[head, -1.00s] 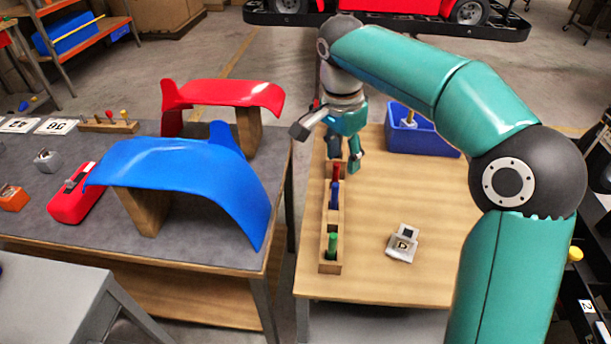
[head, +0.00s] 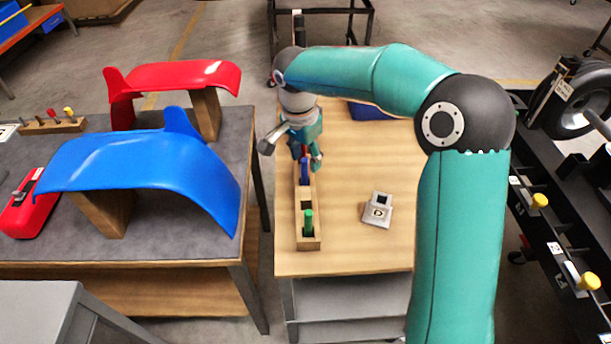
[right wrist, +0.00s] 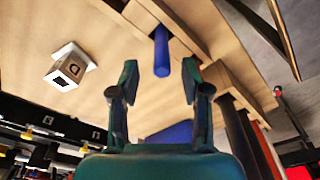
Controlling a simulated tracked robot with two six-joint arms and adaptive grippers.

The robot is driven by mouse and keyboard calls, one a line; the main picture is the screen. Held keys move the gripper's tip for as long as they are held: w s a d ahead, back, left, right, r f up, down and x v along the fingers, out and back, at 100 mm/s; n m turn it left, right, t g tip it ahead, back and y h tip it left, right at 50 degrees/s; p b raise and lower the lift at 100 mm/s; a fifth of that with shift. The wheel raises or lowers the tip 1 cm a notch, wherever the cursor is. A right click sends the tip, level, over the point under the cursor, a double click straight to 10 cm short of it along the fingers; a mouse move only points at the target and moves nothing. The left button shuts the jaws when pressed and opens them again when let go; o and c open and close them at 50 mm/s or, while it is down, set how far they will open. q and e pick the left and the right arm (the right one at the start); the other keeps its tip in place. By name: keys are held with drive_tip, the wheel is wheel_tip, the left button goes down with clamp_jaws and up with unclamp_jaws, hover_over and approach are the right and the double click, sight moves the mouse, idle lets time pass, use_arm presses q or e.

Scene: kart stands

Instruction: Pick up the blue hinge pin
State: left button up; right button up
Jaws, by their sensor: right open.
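The blue hinge pin (head: 304,173) stands upright in a narrow wooden rack (head: 308,244) on the right-hand table. In the right wrist view the blue pin (right wrist: 161,52) shows ahead of the fingers, roughly centred between them. My right gripper (head: 308,160) is over the rack beside the pin and partly hides it. In the wrist view its two fingers (right wrist: 160,80) are apart with nothing held between them. I cannot tell whether a finger touches the pin. My left gripper is out of view.
A green pin (head: 308,221) stands at the rack's near end. A blue bin (head: 369,111) is behind, partly hidden by my arm. A blue curved panel (head: 130,156) stands on the left table. The right tabletop's near part is clear.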

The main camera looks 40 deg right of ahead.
sight(305, 171)
drive_tip(key=shift+w+f+p, duration=0.1)
drive_tip(key=shift+f+p, duration=0.3)
drive_tip(key=shift+f, duration=2.25)
clamp_jaws()
